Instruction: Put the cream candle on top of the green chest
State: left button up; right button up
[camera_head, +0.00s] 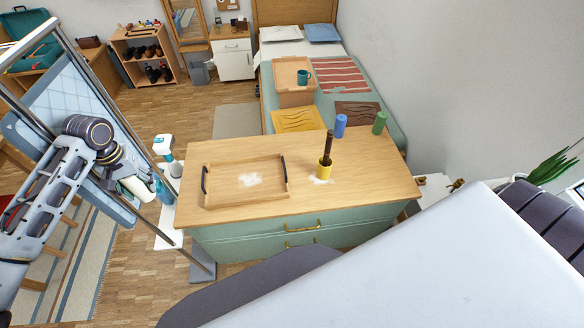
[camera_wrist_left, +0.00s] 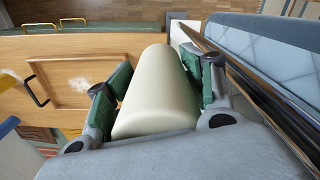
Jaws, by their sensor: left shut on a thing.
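The green chest (camera_head: 268,240) stands in the middle of the head view, with a wooden top and brass handles. The cream candle (camera_wrist_left: 163,95) is a thick, smooth cylinder filling the middle of the left wrist view. My left gripper (camera_wrist_left: 160,85) is shut on it, with green finger pads on both sides. In the head view the candle shows as a pale shape (camera_head: 138,188) at the end of my left arm, left of the chest and apart from its top. My right gripper is not in view.
The front right top is bare. A blue board (camera_head: 62,105) and metal poles stand beside my left arm.

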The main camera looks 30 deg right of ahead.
aim_at(358, 173)
jog(key=l+z, duration=0.85)
jog(key=i+l+z, duration=0.1)
jog(key=l+z, duration=0.3)
jog(key=l, duration=0.2)
jog(key=i+l+z, duration=0.15)
jog(key=l+z, duration=0.25)
